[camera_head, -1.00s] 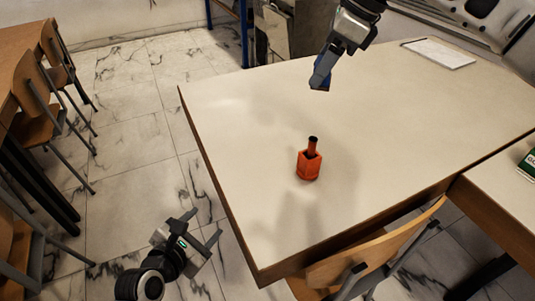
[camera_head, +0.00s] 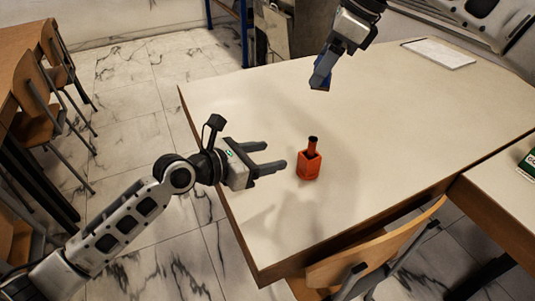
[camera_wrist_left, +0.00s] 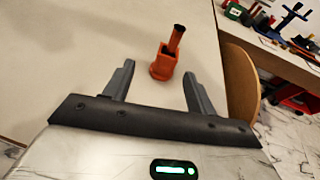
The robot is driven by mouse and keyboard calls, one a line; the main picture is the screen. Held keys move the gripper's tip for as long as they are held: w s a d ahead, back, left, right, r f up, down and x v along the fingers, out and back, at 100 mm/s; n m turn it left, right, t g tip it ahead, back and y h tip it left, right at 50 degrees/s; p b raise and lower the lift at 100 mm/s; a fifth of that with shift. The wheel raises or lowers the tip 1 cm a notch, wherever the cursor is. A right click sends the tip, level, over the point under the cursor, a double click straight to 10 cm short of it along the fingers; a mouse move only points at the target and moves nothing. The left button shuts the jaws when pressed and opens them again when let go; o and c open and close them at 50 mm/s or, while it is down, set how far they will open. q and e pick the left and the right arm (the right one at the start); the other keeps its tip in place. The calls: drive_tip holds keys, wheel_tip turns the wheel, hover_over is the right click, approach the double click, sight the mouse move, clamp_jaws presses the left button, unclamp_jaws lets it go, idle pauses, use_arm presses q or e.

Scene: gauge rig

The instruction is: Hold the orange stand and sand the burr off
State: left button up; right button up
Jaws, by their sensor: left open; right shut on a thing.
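The orange stand (camera_head: 309,167) is upright on the pale table, with a dark rod rising from its top. It also shows in the left wrist view (camera_wrist_left: 160,66), just beyond the fingertips. A burr cannot be made out. My left gripper (camera_head: 275,156) is open and empty over the table's left part, its fingers pointing at the stand from the left, apart from it. In the left wrist view my left gripper (camera_wrist_left: 158,76) spreads its fingers to either side of the stand's line. My right gripper (camera_head: 322,78) is shut on a blue block (camera_head: 323,72) above the table, behind the stand.
The table (camera_head: 400,110) is clear around the stand. A white tablet-like sheet (camera_head: 438,53) lies at the far right. A wooden chair (camera_head: 375,248) stands at the near edge. Another table with a green box (camera_head: 529,162) is at the right.

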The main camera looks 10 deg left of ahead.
sight(307, 154)
use_arm(q)
drive_tip(key=shift+m+g, duration=0.7)
drive_tip(key=shift+g, duration=0.1)
drive_tip(key=x, duration=1.2)
drive_tip(key=shift+d+r, duration=0.25)
drive_tip(key=shift+d, duration=0.1)
drive_tip(key=c, duration=1)
use_arm(e)
drive_tip(key=shift+w+a+f+m+t+h, duration=0.15)
drive_tip(key=shift+f+m+t+h, duration=0.3)
drive_tip(key=shift+f+m, duration=1.45)
drive_tip(key=shift+w+a+f+m+t+h, duration=0.15)
drive_tip(key=shift+f+m+t, duration=0.55)
drive_tip(key=shift+f+m, duration=1.2)
drive_tip(key=shift+w+a+f+m+t+h, duration=0.1)
drive_tip(key=shift+w+f+m+t+h, duration=0.3)
drive_tip(key=shift+f+m, duration=1.45)
drive_tip(key=shift+s+f+n, duration=0.2)
drive_tip(key=shift+f+n, duration=0.45)
drive_tip(key=shift+f, duration=0.65)
drive_tip(key=shift+w+d, duration=0.1)
drive_tip(key=shift+d, duration=0.05)
